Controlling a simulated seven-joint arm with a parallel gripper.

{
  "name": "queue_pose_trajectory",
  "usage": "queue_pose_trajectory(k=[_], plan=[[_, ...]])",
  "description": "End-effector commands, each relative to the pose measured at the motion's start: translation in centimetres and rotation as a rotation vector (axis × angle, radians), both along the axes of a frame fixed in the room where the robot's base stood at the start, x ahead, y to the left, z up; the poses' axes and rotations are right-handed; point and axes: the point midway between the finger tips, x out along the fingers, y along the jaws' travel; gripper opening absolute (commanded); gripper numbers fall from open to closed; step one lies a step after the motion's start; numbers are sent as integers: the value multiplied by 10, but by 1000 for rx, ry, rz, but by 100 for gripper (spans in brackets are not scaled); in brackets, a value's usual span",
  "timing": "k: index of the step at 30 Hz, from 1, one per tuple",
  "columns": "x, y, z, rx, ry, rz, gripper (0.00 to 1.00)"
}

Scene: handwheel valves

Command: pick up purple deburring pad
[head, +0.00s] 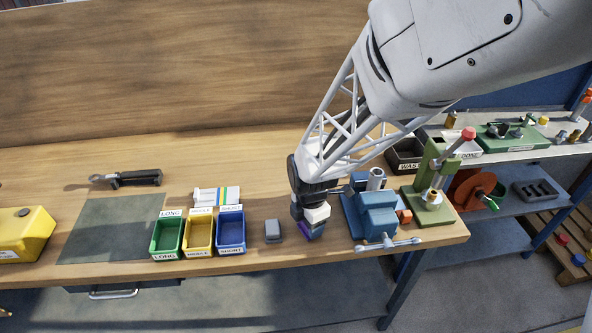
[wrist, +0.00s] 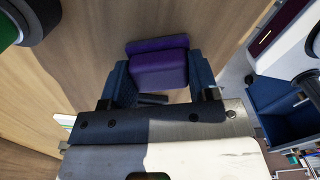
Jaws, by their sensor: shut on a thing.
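The purple deburring pad (wrist: 158,66) shows in the wrist view between the two dark blue fingers of my gripper (wrist: 161,82). The fingers are shut on its sides. In the head view my gripper (head: 311,230) points down over the front part of the bench, between a grey block and the blue vise. Only a small purple patch of the pad (head: 304,229) shows there, and the gripper hides most of it. I cannot tell whether the pad touches the bench top.
The grey block (head: 272,231) is close on the left. Green (head: 167,252), yellow (head: 199,248) and blue (head: 231,247) bins stand further left. The blue vise (head: 376,221) is close on the right, with a green press (head: 428,210) beyond it. The bench's front edge is near.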

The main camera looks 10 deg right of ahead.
Motion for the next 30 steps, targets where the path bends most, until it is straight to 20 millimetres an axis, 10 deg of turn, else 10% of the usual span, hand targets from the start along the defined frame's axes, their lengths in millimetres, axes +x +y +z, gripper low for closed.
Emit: queue_pose_trajectory(k=[19,30], plan=[[1,0,38,1,-4,0,28],[-53,-8,40,0,-1,0,28]])
